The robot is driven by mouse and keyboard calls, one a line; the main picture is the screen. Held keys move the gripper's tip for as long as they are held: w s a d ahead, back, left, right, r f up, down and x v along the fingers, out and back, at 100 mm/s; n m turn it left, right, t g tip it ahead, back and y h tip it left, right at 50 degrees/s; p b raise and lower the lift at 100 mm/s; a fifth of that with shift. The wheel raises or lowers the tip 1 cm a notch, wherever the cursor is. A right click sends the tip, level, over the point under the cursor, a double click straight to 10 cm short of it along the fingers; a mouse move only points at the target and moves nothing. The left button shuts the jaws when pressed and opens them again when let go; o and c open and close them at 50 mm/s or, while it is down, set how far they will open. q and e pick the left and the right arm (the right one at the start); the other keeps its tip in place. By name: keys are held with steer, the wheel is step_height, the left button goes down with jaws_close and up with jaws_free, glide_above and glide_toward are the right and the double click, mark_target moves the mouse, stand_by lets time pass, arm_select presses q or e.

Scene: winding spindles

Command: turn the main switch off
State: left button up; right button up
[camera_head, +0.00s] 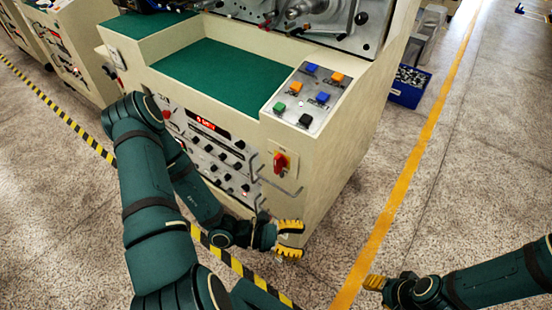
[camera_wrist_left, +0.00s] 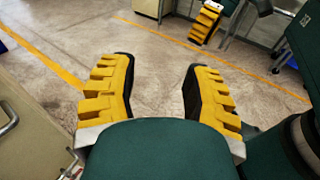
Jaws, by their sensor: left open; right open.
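The main switch (camera_head: 280,163) is a red rotary knob on a yellow plate, on the front of the cream machine (camera_head: 330,165) near its right corner. My left gripper (camera_head: 290,240) is open and empty. It is in front of the machine's lower right corner, below the switch and apart from it. In the left wrist view its two yellow fingers (camera_wrist_left: 158,95) are spread with only floor between them. My right gripper (camera_head: 374,283) is at the bottom right of the head view, over the floor and far from the switch. The switch is not visible in the left wrist view.
A metal handle (camera_head: 284,186) sticks out just below the switch. A control panel (camera_head: 205,150) with knobs is left of it, and a button panel (camera_head: 308,95) is on top. A blue bin (camera_head: 408,88) stands behind at right. The floor right of the yellow line is clear.

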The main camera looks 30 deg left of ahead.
arm_select(q)
steer(key=w+a+r+n+t+y, duration=0.1)
steer(key=w+a+n+t+y, duration=0.45)
steer(key=a+n+t, duration=0.35)
steer(key=n+t+y+p, duration=0.1)
steer(key=n+y, duration=0.2)
steer(key=y, duration=0.5)
glide_toward(275, 166)
steer(key=w, duration=0.3)
steer(key=w+b, duration=0.1)
steer(key=w, duration=0.3)
steer(key=w+d, duration=0.1)
steer(key=w, duration=0.3)
steer(key=shift+w, duration=0.1)
jaws_close()
